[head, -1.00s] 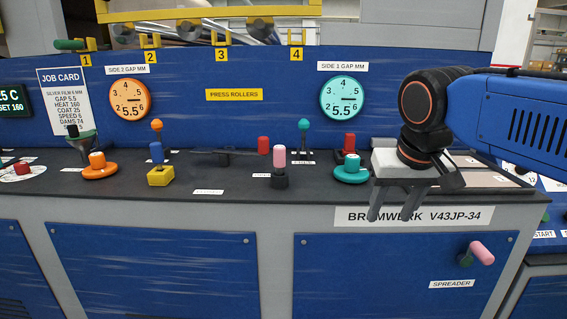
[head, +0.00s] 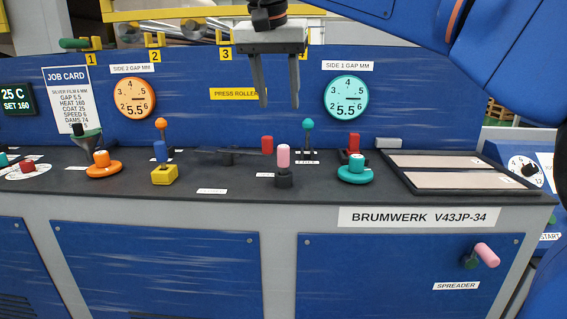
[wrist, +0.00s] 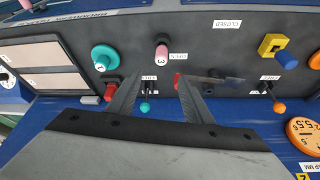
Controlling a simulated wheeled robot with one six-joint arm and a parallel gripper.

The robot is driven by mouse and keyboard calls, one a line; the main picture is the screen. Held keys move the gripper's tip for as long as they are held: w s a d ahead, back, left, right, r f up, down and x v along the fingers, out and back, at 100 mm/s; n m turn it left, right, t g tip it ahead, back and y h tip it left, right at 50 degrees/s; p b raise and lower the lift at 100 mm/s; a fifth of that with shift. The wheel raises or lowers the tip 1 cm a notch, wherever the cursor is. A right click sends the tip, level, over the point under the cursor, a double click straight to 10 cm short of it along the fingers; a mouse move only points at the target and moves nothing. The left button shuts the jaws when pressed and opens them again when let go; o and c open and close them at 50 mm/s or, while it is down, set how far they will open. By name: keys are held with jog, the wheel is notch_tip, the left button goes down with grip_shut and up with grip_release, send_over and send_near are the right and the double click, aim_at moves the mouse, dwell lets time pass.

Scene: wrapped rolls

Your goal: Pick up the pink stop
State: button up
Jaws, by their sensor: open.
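The pink stop (head: 283,155) is an upright pink cylinder on a dark base, standing near the front of the dark bench top. In the wrist view it (wrist: 162,50) shows beyond my fingertips, roughly in line with the gap between them. My gripper (head: 279,98) is open and empty, pointing down. In the head view it appears above the pink stop, in front of the blue back panel, and is clear of everything. In the wrist view my gripper (wrist: 157,78) has its two fingers well apart. Another pink handle (head: 487,254) sits on the front panel by the spreader label.
A yellow-based blue knob (head: 164,174) is farther left. Two pale panels (head: 450,160) lie at the right.

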aim_at(282, 147)
jog(key=x, duration=1.1)
jog(key=shift+w+f, duration=0.15)
jog(key=shift+f, duration=0.05)
jog(key=shift+s+a+x, duration=0.1)
jog(key=shift+s+x, duration=0.1)
jog(key=shift+x, duration=1.15)
jog(key=shift+s+a+x, duration=0.15)
jog(key=shift+x, duration=1.15)
jog(key=shift+f, duration=0.15)
jog(key=shift+c, duration=0.3)
grip_shut()
